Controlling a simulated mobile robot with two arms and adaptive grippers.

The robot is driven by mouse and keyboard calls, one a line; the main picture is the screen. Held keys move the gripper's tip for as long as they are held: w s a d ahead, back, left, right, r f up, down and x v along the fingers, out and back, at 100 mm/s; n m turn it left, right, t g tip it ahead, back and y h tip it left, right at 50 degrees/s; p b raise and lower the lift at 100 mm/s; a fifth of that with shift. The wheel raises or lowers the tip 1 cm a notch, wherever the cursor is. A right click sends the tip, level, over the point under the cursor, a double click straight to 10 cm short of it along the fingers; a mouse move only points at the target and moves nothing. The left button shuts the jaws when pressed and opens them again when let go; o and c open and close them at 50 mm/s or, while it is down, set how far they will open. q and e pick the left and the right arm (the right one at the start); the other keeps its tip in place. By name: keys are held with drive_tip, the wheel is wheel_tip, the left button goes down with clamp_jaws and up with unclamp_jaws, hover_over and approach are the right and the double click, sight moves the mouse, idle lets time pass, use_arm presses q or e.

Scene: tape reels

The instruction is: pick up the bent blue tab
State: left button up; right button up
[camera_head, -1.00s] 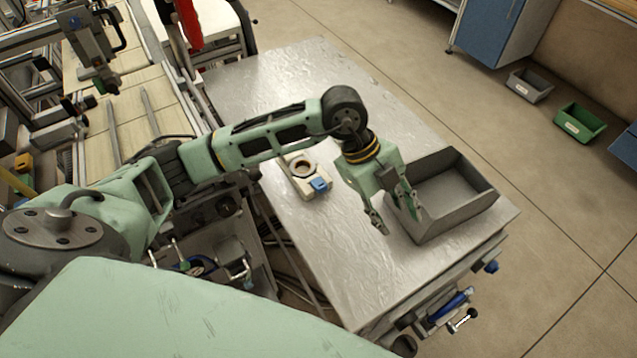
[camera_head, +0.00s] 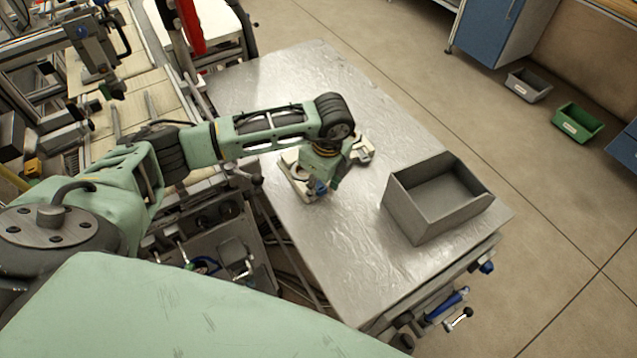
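The blue tab (camera_head: 320,187) shows as a small blue patch at the front right corner of a cream holder (camera_head: 292,180) with a round opening, on the metal table. Its bend is too small to make out. My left gripper (camera_head: 328,186) points down right at the tab, beside or over it, and covers part of it and of the holder. Its fingers are bunched in view and partly hidden by the wrist, so I cannot tell whether they are open or touch the tab. My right gripper is out of view.
An empty grey bin (camera_head: 405,212) stands right of the gripper on the metal table (camera_head: 350,265). A small light-coloured part (camera_head: 362,150) sits just behind the wrist. The table is clear in front and at the back left.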

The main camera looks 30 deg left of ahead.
use_arm(q)
drive_tip(key=shift+f, duration=0.2)
drive_tip(key=c, duration=0.7)
drive_tip(key=shift+r, duration=0.1)
